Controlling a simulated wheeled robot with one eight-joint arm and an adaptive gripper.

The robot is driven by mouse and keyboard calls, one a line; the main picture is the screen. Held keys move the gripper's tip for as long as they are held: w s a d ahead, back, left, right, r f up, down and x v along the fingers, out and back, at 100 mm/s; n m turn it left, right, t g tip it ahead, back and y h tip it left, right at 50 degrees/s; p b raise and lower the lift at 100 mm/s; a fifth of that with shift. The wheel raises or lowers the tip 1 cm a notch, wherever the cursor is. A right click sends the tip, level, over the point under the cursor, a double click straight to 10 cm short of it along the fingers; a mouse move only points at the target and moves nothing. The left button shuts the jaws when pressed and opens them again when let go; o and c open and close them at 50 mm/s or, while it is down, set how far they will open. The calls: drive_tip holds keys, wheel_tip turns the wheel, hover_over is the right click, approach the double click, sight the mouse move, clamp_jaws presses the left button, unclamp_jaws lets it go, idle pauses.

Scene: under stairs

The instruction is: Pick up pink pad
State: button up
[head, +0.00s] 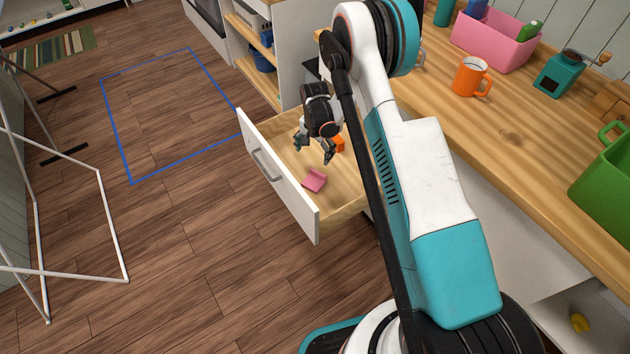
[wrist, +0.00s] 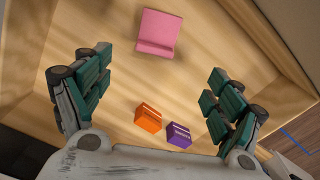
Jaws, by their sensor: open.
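The pink pad (head: 314,180) lies on the floor of an open drawer, near its front right corner in the head view. In the wrist view the pink pad (wrist: 157,34) is at the top middle, beyond the fingertips. My gripper (head: 314,152) is over the drawer, open and empty, a little apart from the pad. In the wrist view my gripper (wrist: 158,82) has its two green-padded fingers spread wide at left and right.
The drawer (head: 292,194) has a white front and wooden walls. An orange block (head: 338,144) and a purple block (wrist: 179,134) also lie in it. A wooden counter (head: 505,135) stands at the right. A white rack (head: 100,205) stands on the floor at left.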

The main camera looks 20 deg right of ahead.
wheel_tip(320, 180, down, 2)
drive_tip(key=b, duration=0.3)
hover_over(314, 182)
drive_tip(key=f, duration=0.8)
drive_tip(key=shift+w+d+f, duration=0.2)
drive_tip(key=shift+w+d, duration=0.05)
drive_tip(key=shift+w, duration=0.15)
drive_tip(key=shift+s+a+f+b, duration=0.2)
drive_tip(key=shift+f+b, duration=0.5)
drive_tip(key=shift+f, duration=0.65)
drive_tip(key=shift+s+a+f+b, duration=0.15)
drive_tip(key=shift+f+b, duration=0.5)
drive_tip(key=shift+f, duration=0.7)
drive_tip(key=shift+d+r, duration=0.1)
drive_tip(key=c, duration=1.2)
wheel_tip(314, 182, up, 20)
drive_tip(key=p, duration=0.7)
